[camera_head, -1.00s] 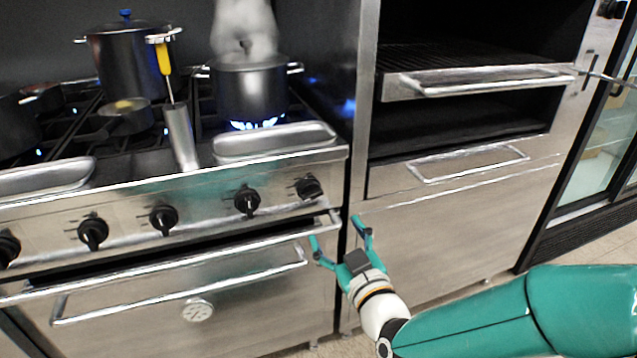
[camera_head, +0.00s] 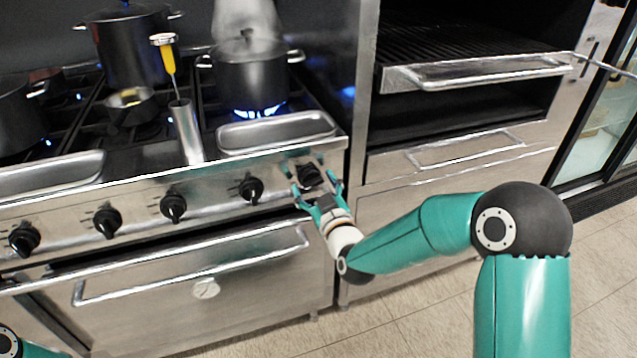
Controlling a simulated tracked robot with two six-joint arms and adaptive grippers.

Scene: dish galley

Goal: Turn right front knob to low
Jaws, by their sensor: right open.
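The stove front carries a row of black knobs. The rightmost knob (camera_head: 309,176) is at the right end of the panel. My right gripper (camera_head: 314,184) is open, with its teal fingers on either side of this knob. I cannot tell whether the fingers touch it. A steaming dark pot (camera_head: 250,78) stands on the right front burner, with blue flames (camera_head: 262,111) under it. My left gripper is out of view; only a bit of my left arm shows at the bottom left corner.
An oven door handle (camera_head: 190,266) runs below the knobs. Metal trays (camera_head: 276,131) lie along the stove's front edge, with a thermometer-like tool with a yellow handle (camera_head: 167,62) in a metal cylinder (camera_head: 186,130). A grill unit handle (camera_head: 490,72) juts out at the right. Floor is free at bottom right.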

